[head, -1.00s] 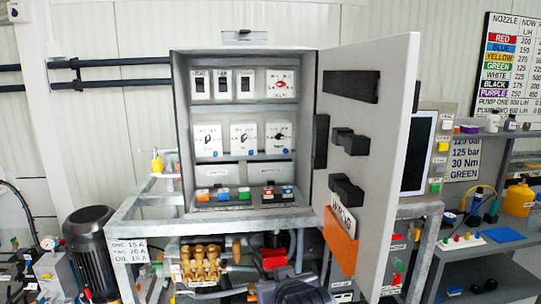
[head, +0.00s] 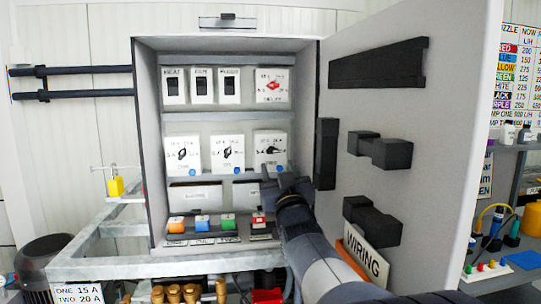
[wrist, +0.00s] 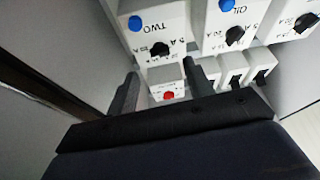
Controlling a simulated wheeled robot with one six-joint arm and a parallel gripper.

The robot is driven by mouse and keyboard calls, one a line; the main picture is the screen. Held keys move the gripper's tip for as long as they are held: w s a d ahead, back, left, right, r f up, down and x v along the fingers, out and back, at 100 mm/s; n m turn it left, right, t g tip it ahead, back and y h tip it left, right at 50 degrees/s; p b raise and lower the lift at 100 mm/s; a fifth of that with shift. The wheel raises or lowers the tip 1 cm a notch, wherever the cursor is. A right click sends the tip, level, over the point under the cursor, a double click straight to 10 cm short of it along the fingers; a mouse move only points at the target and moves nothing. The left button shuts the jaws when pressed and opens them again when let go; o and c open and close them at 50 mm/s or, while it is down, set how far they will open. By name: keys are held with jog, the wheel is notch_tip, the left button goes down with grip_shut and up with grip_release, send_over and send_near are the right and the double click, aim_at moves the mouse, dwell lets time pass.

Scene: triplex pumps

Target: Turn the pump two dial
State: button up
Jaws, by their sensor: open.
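The pump two dial (head: 271,150) is a black knob on a white box, rightmost of three in the cabinet's middle row. In the wrist view its box, marked TWO, appears upside down at upper left, with the black knob (wrist: 160,48) and a blue button (wrist: 135,23). My gripper (head: 284,180) is just below the dial box in the head view, partly covering its lower edge. In the wrist view the open fingers (wrist: 161,84) are spread with nothing between them, near the box and apart from the knob. The knob's exact setting is too small to read.
The oil dial box (head: 227,153) is directly left of it. A red switch (head: 272,86) is above. The open cabinet door (head: 440,130) stands close on the right, with black blocks on it. Coloured buttons (head: 202,221) line the cabinet bottom. A card (head: 78,294) reads ONE 15 A, TWO 20 A.

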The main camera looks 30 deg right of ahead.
aim_at(273, 153)
jog(key=p+x, duration=0.1)
jog(key=x, duration=0.5)
jog(key=shift+s, duration=0.1)
jog(key=c, duration=1)
jog(key=shift+f+n+y+b, duration=0.1)
jog(key=shift+n+y+b, duration=0.3)
jog(key=shift+n+b, duration=0.25)
jog(key=shift+d+n+y, duration=0.1)
jog(key=shift+n+y, duration=0.3)
jog(key=shift+n, duration=0.35)
jog(key=o, duration=1)
